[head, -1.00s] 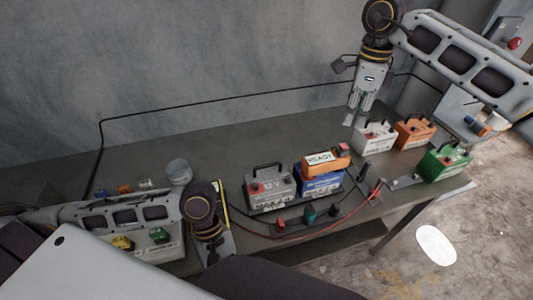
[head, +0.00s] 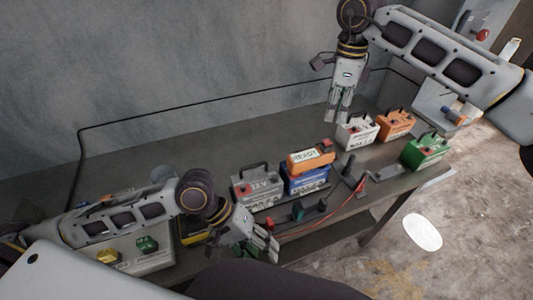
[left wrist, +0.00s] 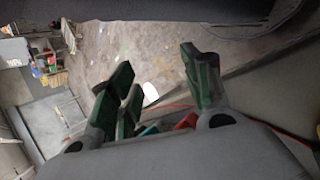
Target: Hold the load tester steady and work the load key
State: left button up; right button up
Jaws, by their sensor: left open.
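An orange box with a READY display (head: 311,157), which looks like the load tester, sits on the blue battery (head: 306,180). It has a red part (head: 325,144) at its right end; I cannot tell whether this is the load key. My left gripper (head: 272,246) is open at the bench's front edge, below and left of the tester and apart from it. Its green-padded fingers are spread in the left wrist view (left wrist: 158,75), with nothing held between them. My right gripper (head: 337,118) hangs, fingers down, behind the white battery (head: 357,131); its finger gap is unclear.
A grey 12V battery (head: 257,189) stands left of the blue one. In front lies a strip with red and teal parts (head: 297,211) and a red cable (head: 340,207). Orange (head: 396,125) and green (head: 426,151) batteries stand at the right. The back middle of the bench is clear.

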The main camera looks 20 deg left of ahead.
pick_arm(q)
jog(key=w+d+r+m+t+h, duration=0.1)
jog(key=w+d+r+m+t, duration=0.1)
jog(key=w+r+m, duration=0.15)
jog(key=m+t+h, duration=0.2)
jog(key=m+t, duration=0.5)
jog(key=m, duration=0.3)
send_near(305, 155)
jog(key=s+a, duration=0.2)
jog(key=shift+a+r+n, duration=0.25)
jog(key=shift+r, duration=0.2)
jog(key=shift+d+t, duration=0.2)
jog(key=shift+t, duration=0.1)
jog(key=shift+x, duration=6.75)
